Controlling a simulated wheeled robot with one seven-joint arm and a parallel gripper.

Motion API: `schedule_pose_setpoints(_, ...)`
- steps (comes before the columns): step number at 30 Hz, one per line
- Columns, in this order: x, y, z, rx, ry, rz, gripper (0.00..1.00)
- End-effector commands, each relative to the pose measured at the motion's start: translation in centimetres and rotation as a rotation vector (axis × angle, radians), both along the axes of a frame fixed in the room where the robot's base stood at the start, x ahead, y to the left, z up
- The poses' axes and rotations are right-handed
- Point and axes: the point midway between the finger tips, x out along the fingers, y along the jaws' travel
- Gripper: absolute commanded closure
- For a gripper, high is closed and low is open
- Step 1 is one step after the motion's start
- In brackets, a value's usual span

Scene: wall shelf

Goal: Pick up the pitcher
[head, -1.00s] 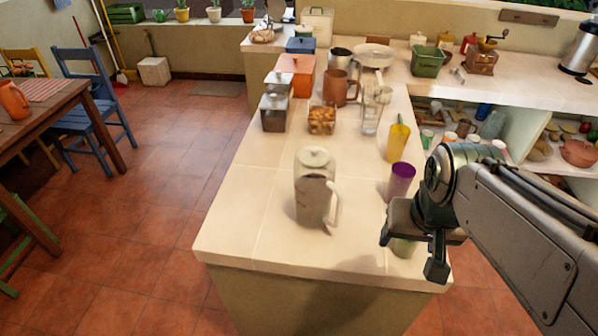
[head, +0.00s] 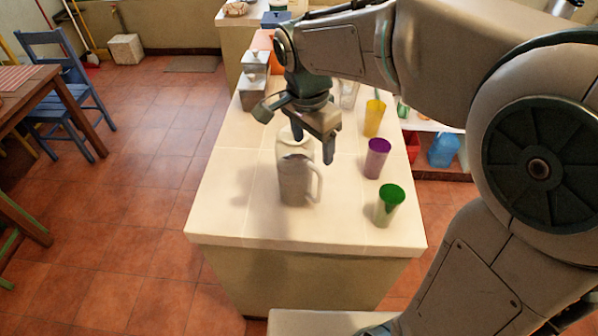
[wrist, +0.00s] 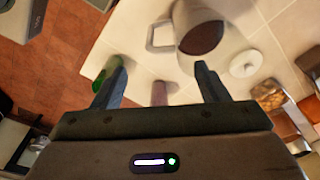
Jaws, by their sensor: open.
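The pale grey pitcher (head: 294,184) stands upright on the counter, its handle to the right in the head view. In the wrist view the pitcher (wrist: 198,30) shows from above with a dark inside, its handle towards the left. A round white lid-like piece (wrist: 245,63) with a knob lies just beyond the pitcher; my gripper partly covers it in the head view. My gripper (head: 313,149) is open and empty above the pitcher's far side. In the wrist view its fingertips (wrist: 158,65) are apart, with the pitcher beyond them and nothing between them.
A green cup (head: 389,207), a purple cup (head: 376,159) and a yellow cup (head: 374,118) stand along the counter's right side. Metal canisters (head: 253,81) stand at the back left. The counter (head: 222,204) is clear left of the pitcher.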

Motion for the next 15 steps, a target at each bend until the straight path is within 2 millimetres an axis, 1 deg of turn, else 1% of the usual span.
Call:
schedule_pose_setpoints(1, 0.0, -0.1, -1.0, -0.002, 0.005, -0.001, 0.33)
schedule_pose_setpoints(3, 0.1, -0.3, -2.3, -0.002, 0.005, -0.001, 0.33)
schedule_pose_setpoints(6, 0.3, -0.4, -3.7, -0.001, 0.002, 0.000, 0.33)
schedule_pose_setpoints(13, 0.4, -0.5, -5.3, -0.001, 0.002, 0.001, 0.33)
schedule_pose_setpoints(15, 0.4, -0.6, -6.0, -0.001, 0.004, 0.001, 0.33)
